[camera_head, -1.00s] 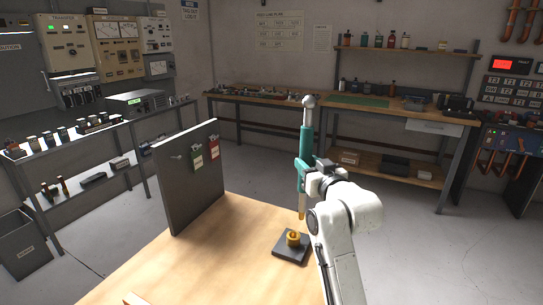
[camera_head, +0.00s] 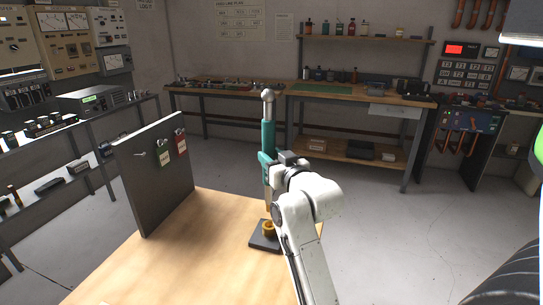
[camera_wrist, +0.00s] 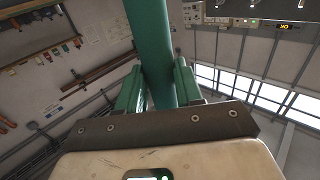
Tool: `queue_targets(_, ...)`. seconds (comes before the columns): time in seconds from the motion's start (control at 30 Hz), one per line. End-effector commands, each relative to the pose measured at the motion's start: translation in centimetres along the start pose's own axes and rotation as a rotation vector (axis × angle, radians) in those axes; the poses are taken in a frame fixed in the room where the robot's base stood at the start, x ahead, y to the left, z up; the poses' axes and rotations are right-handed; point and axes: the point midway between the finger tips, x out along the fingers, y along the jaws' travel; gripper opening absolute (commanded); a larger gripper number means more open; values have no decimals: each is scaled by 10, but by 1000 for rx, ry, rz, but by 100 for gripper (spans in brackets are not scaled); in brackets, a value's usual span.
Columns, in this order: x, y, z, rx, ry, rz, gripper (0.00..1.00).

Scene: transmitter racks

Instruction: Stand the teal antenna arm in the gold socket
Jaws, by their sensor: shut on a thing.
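The teal antenna arm (camera_head: 268,137) stands upright over the table, with a pale metal knob on top. My gripper (camera_head: 271,166) is shut on its middle from the right. The gold socket (camera_head: 269,231) is a short ring on a dark square base (camera_head: 262,243), directly below the arm. In the wrist view the teal shaft (camera_wrist: 152,35) runs between the two green fingers of my gripper (camera_wrist: 158,85).
The wooden table (camera_head: 165,255) is mostly clear. A dark upright panel (camera_head: 148,190) with red and green tags stands at its left edge. Workbenches (camera_head: 240,98) line the back wall, and equipment racks (camera_head: 80,45) stand at the left.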

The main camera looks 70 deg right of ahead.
Motion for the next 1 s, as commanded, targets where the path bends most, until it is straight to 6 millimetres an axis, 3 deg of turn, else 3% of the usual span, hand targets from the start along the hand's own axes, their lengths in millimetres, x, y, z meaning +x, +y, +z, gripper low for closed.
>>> queue_targets(0.43, 0, 0, 39, -1, 3, 0, 0)
queue_targets(1.0, 0, 0, 42, 0, 4, 0, 0)
